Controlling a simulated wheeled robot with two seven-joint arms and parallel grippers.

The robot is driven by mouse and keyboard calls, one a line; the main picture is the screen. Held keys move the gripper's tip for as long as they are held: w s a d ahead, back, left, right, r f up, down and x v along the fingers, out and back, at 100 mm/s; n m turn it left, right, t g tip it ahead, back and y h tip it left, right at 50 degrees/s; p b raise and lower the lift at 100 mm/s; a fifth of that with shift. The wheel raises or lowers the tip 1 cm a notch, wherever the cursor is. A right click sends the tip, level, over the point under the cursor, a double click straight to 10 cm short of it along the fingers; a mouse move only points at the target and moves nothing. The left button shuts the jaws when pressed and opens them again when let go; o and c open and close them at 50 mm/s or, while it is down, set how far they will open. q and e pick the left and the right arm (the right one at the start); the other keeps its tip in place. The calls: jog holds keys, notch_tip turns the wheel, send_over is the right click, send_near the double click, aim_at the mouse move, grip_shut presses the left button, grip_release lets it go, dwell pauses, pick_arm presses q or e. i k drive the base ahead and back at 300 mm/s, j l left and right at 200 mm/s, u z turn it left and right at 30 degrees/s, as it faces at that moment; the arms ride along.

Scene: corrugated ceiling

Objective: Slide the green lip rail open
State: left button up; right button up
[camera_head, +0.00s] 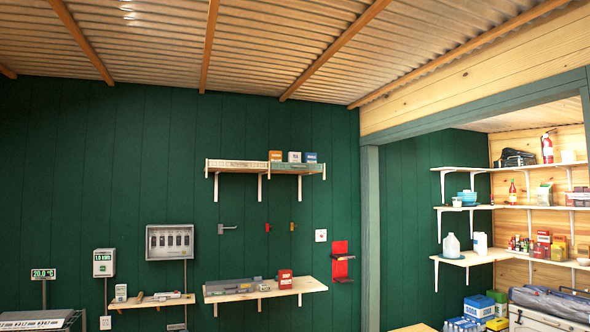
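A wall shelf (238,171) on white brackets is fixed to the dark green plank wall, in the middle of the head view. Along its front runs a lip: the left part is pale, and the right part looks like a pale green rail (298,168). An orange box (275,156), a white box (294,157) and a blue box (311,157) stand behind the green part. Whether the rail is slid open or shut is too small to tell. Neither of my grippers is in view, and nothing touches the rail.
A lower wooden shelf (300,287) carries a red box (285,279) and grey items. A lever handle (227,229) and a red panel (340,262) are on the wall between. A grey cabinet (170,242) hangs left. Stocked shelves (470,258) fill an alcove right.

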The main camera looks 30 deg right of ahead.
aim_at(274, 165)
jog(key=i+l+z, duration=0.9)
jog(key=i, duration=0.55)
jog(key=i+z, duration=0.45)
jog(key=i, duration=1.45)
jog(key=i+l, duration=0.1)
jog(key=i, duration=0.85)
jog(key=j+u, duration=0.05)
